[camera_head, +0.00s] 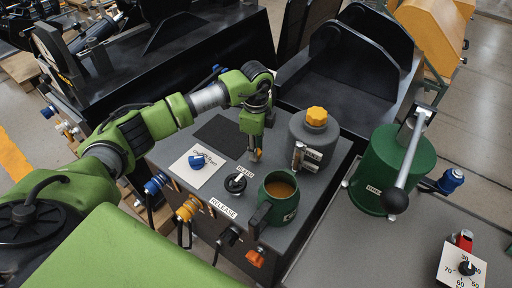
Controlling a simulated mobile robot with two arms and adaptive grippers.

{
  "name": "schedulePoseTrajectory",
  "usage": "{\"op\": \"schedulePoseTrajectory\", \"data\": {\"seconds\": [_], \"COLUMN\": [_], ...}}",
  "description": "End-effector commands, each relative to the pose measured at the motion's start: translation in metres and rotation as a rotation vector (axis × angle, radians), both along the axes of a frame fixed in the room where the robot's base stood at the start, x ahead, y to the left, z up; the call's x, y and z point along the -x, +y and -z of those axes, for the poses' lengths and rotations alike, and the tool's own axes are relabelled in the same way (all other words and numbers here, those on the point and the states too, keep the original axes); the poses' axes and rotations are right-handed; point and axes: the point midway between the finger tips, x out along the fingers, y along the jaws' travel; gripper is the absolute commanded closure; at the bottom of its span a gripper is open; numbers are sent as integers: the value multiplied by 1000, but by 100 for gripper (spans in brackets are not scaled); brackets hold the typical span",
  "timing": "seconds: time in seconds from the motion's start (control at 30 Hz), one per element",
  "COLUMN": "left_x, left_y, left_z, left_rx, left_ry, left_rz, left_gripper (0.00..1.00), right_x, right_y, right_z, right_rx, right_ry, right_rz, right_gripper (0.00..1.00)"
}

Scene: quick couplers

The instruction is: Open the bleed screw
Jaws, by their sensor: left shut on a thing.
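My left gripper (255,155) points down over the grey console top (210,180). It is shut on a small brass-coloured piece just behind the BLEED label (245,172). This looks like the bleed screw; the fingers hide most of it, so its turn cannot be told. A black knob with a white pointer (236,183) sits in front of the label, near the RELEASE label (223,208). My right gripper is not in view.
A dark green mug (279,209) with brown contents stands at the console's front right. A grey canister with a yellow cap (316,117) is close right of the gripper. A blue knob on a white plate (197,161) is left. A green lever drum (377,180) stands farther right.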

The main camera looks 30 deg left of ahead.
Motion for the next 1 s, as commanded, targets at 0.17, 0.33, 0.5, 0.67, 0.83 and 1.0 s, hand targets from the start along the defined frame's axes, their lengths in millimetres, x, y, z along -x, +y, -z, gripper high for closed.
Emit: {"op": "schedulePoseTrajectory", "data": {"seconds": [0.17, 0.33, 0.5, 0.67, 0.83, 1.0], "left_x": [-2, -2, -1, -1, -1, -2], "left_y": [1, 1, 1, 1, 0, 1], "left_z": [-1, -1, -1, -1, -2, -23], "left_rx": [-2, -2, -2, 0, 0, -1], "left_ry": [-5, -5, -4, -2, -2, -6], "left_rz": [-9, -9, -8, -7, -6, -6], "left_gripper": [96, 96, 58, 58, 58, 58], "right_x": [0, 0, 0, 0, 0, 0], "right_y": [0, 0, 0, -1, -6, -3], "right_z": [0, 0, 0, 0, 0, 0], "right_rx": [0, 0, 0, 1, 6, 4], "right_ry": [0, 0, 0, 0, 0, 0], "right_rz": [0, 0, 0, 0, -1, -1], "right_gripper": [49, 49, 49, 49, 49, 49]}}
